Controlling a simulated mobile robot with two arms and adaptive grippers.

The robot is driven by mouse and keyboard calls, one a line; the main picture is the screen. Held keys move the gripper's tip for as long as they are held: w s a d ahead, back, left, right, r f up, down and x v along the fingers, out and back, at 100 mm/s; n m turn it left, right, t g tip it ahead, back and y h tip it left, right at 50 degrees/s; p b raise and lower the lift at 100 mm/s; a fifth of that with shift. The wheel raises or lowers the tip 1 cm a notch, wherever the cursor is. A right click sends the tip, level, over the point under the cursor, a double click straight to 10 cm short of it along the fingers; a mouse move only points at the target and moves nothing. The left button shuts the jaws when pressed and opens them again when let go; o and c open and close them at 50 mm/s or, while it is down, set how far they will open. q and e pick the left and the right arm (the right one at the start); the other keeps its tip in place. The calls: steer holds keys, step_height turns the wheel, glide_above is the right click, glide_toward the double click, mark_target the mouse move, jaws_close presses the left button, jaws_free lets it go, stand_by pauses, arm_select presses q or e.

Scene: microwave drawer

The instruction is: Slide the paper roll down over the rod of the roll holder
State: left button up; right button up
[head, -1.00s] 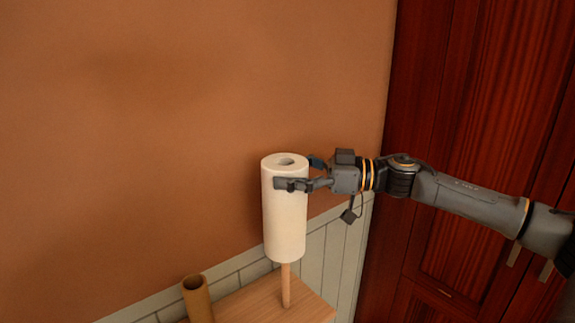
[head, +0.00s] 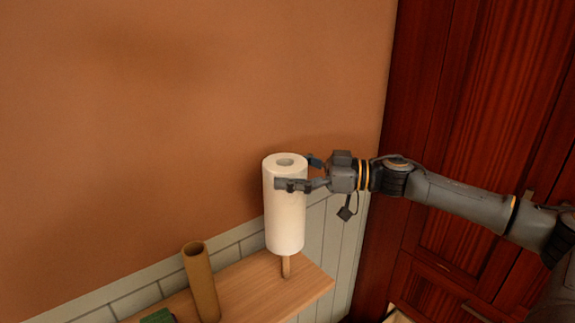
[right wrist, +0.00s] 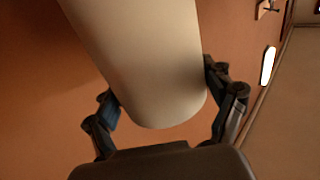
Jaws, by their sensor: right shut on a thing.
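The white paper roll (head: 285,218) stands upright in the head view, with its open core showing at the top. My right gripper (head: 297,173) is shut on the roll near its upper end. In the right wrist view, the two fingers (right wrist: 160,100) sit on either side of the roll (right wrist: 145,55). The wooden rod of the roll holder (head: 286,267) shows below the roll, rising from the wooden shelf. The rod's upper part is hidden, and the roll's lower end is above the shelf. My left gripper is not in view.
A brown cardboard tube (head: 201,283) stands on the wooden shelf (head: 245,290) left of the rod. A green object (head: 158,316) is partly cut off at the bottom edge. The orange wall (head: 150,120) is behind, and a dark red wooden cabinet (head: 480,110) stands at right.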

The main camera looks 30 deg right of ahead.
steer(key=shift+f+b, duration=1.6)
steer(key=shift+f, duration=3.75)
steer(key=o, duration=1.5)
steer(key=v, duration=1.2)
